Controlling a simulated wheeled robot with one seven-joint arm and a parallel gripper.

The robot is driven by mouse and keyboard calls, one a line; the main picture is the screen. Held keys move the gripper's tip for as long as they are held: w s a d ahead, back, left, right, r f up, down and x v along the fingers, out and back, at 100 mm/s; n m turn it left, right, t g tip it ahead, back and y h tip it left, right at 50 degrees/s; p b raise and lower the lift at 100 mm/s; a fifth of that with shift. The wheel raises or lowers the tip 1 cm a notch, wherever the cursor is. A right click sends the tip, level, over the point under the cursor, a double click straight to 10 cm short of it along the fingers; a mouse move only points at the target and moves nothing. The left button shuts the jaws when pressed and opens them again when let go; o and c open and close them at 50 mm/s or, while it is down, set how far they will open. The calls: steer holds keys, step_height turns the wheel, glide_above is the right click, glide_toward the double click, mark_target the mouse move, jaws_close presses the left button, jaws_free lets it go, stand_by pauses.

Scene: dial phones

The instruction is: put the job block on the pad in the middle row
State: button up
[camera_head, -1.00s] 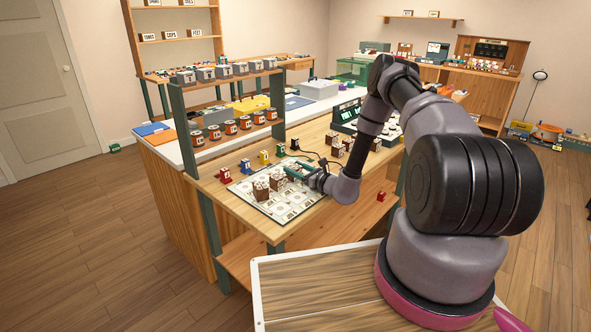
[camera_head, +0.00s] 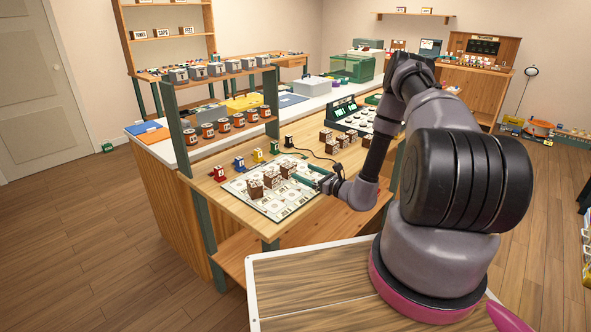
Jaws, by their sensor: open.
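The pale mat (camera_head: 283,203) with printed pads lies on the front of the wooden bench. Three brown blocks with white marked faces stand on it in a slanting line: a near-left block (camera_head: 255,188), a middle block (camera_head: 271,179) and a far-right block (camera_head: 289,169). The markings are too small to read, so I cannot tell which is the job block. My gripper (camera_head: 307,178) is open, low over the mat's right edge, just right of the far-right block. Its teal fingers point left toward that block. I cannot tell whether they touch it.
Several more brown blocks (camera_head: 333,146) stand behind, beside a dark console (camera_head: 346,115) with white keys. Red (camera_head: 220,173), blue (camera_head: 239,163) and yellow (camera_head: 257,155) pieces stand along the mat's far side. A dark cable runs near the gripper. A rack post (camera_head: 203,225) rises at left.

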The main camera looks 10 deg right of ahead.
steer(key=v, duration=0.3)
steer(key=shift+s+d, duration=0.1)
steer(key=shift+s, duration=0.15)
steer(key=s+a+r+n+g+y, duration=0.1)
steer(key=s+a+r+n+g, duration=0.3)
steer(key=r, duration=0.5)
steer(key=s+a+r+n+g+y, duration=0.1)
steer(key=s+a+r+n+g, duration=0.15)
steer(key=r+n+g, duration=0.55)
steer(key=s+a+r+n+g+y, duration=0.1)
steer(key=s+a+r+n, duration=0.25)
steer(key=r, duration=0.75)
steer(key=s+d+r+n+t+h, duration=0.2)
steer(key=s+d+r+n+h, duration=0.2)
steer(key=s+r, duration=0.5)
steer(key=s+d+r+n+t+h, duration=0.3)
steer(key=s+d+r+n+h, duration=0.2)
steer(key=s+r, duration=0.5)
steer(key=s+h, duration=0.1)
steer(key=h, duration=0.1)
steer(key=shift+t+h, duration=0.3)
